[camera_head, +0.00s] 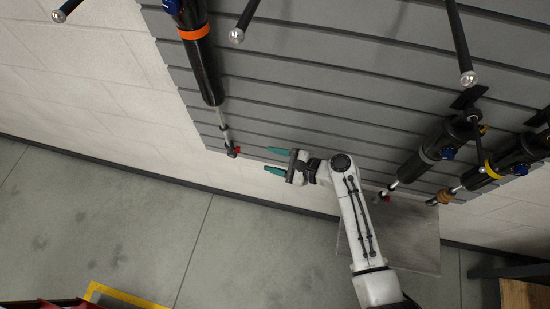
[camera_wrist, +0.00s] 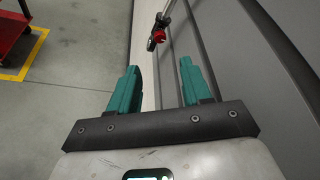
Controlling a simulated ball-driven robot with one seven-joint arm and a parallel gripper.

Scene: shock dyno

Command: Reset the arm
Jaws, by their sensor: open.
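My white arm reaches up from the lower right of the head view. My gripper (camera_head: 277,160) has two teal fingers, spread apart with nothing between them. It also shows open in the wrist view (camera_wrist: 160,88). A black shock absorber with an orange band (camera_head: 194,33) hangs on the grey slatted wall panel (camera_head: 310,85), above and left of the gripper. Its rod ends in a dark and red tip (camera_head: 233,151), apart from the fingers. In the wrist view a red and dark rod end (camera_wrist: 157,36) lies beyond the fingers.
Two more black shocks, one with a grey band (camera_head: 436,148) and one with a yellow band (camera_head: 503,162), hang right of my arm. Bare peg hooks (camera_head: 466,77) stick out from the panel. A red cart (camera_wrist: 10,25) stands by yellow floor tape. The grey floor (camera_head: 110,220) is mostly clear.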

